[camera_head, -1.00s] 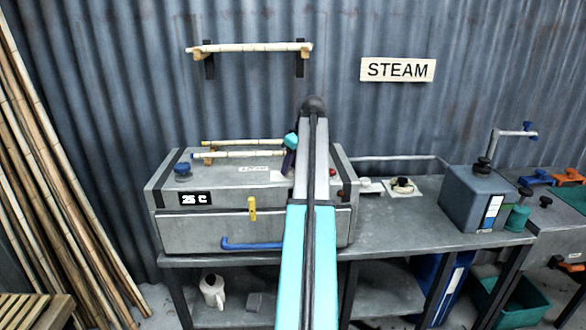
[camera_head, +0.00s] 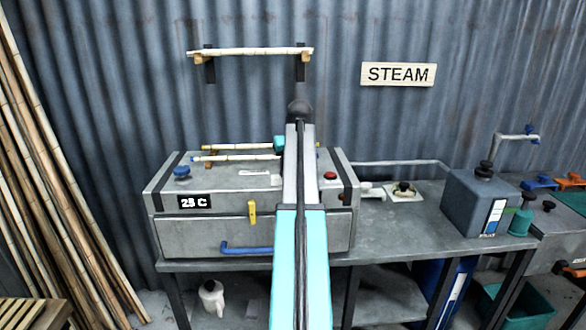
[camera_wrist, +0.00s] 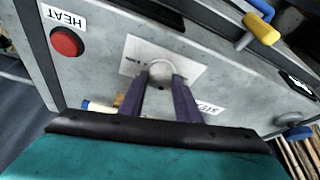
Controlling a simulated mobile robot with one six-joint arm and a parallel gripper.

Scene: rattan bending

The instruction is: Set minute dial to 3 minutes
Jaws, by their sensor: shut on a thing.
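The minute dial (camera_wrist: 160,69) is a small round pale knob on a white label plate (camera_wrist: 180,52) on top of the grey steam box. My gripper (camera_wrist: 160,86) has its two dark purple fingers closed on the knob, one on each side. The plate's markings are too small to read, so the setting cannot be told. In the head view my arm covers the dial and the gripper on the steam box (camera_head: 215,229).
A red HEAT button (camera_wrist: 67,42) is beside the dial; it also shows in the head view (camera_head: 330,176). Bamboo pieces (camera_head: 235,157) lie on the box. A yellow latch (camera_head: 252,212), blue handle (camera_head: 245,249) and blue knob (camera_head: 182,172) are on the box. The display (camera_head: 195,202) reads about 25 C.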

